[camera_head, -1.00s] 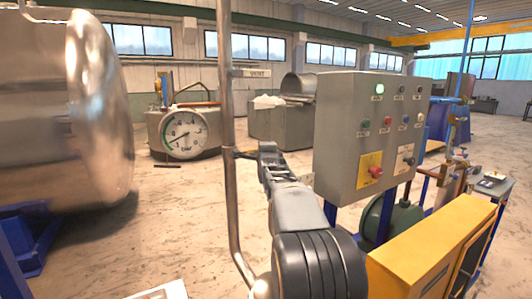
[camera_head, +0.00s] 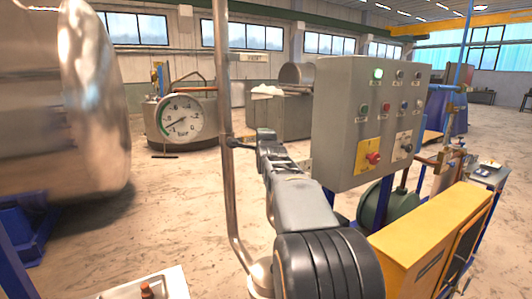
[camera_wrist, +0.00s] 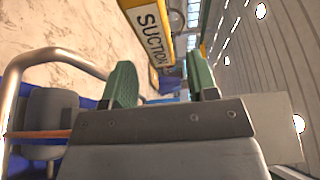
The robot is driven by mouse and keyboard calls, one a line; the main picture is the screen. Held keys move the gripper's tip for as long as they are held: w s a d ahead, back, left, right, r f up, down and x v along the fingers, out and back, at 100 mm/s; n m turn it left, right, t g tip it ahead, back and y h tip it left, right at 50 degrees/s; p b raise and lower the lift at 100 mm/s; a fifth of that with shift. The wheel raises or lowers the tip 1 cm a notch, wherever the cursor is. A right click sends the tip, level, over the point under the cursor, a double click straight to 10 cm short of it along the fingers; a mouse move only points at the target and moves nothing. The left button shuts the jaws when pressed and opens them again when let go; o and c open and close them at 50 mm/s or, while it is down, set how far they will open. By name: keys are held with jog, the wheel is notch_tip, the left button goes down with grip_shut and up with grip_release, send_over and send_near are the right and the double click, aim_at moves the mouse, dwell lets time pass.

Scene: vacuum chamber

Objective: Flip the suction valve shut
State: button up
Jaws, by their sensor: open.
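In the head view my gripper (camera_head: 264,137) is at the far end of my arm, close beside the tall steel pipe (camera_head: 228,160). A short dark bar (camera_head: 240,144) reaches from the pipe toward it; I cannot tell whether they touch or whether it is the valve lever. In the wrist view my gripper (camera_wrist: 163,78) is open, its green finger pads apart, with nothing visibly held. A yellow-edged sign reading SUCTION (camera_wrist: 151,30) shows beyond the fingers. A curved metal pipe (camera_wrist: 65,58) and an orange bar (camera_wrist: 45,134) are at the left. No valve is clearly identifiable.
A grey control box (camera_head: 365,110) with buttons stands right of my arm, above a yellow cabinet (camera_head: 425,225). A large steel chamber (camera_head: 55,120) is at the left. A bar gauge (camera_head: 180,118) stands behind. Open floor lies between chamber and pipe.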

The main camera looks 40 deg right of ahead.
jog(key=b+v, duration=0.1)
jog(key=v, duration=0.9)
jog(key=shift+b, duration=0.4)
jog(key=shift+s, duration=0.1)
jog(key=s+a+f+n+g+y, duration=0.2)
jog(key=a+f+n+g, duration=0.1)
jog(key=f+n, duration=0.4)
jog(key=s+a+f+n+g+y, duration=0.25)
jog(key=a+f+n, duration=0.2)
jog(key=f, duration=0.55)
jog(key=s+a+f+n+g+y+p, duration=0.1)
jog(key=s+a+f+n+g+y, duration=0.3)
jog(key=s+a+f+n, duration=0.7)
jog(key=s+a+n+g, duration=0.1)
jog(key=s+a+g, duration=0.1)
jog(key=a, duration=0.2)
jog(key=shift+s+a+f+g+p, duration=0.15)
jog(key=shift+s+f+g+p, duration=0.15)
jog(key=shift+s+g+p, duration=0.1)
jog(key=shift+n, duration=0.25)
jog(key=shift+c, duration=0.5)
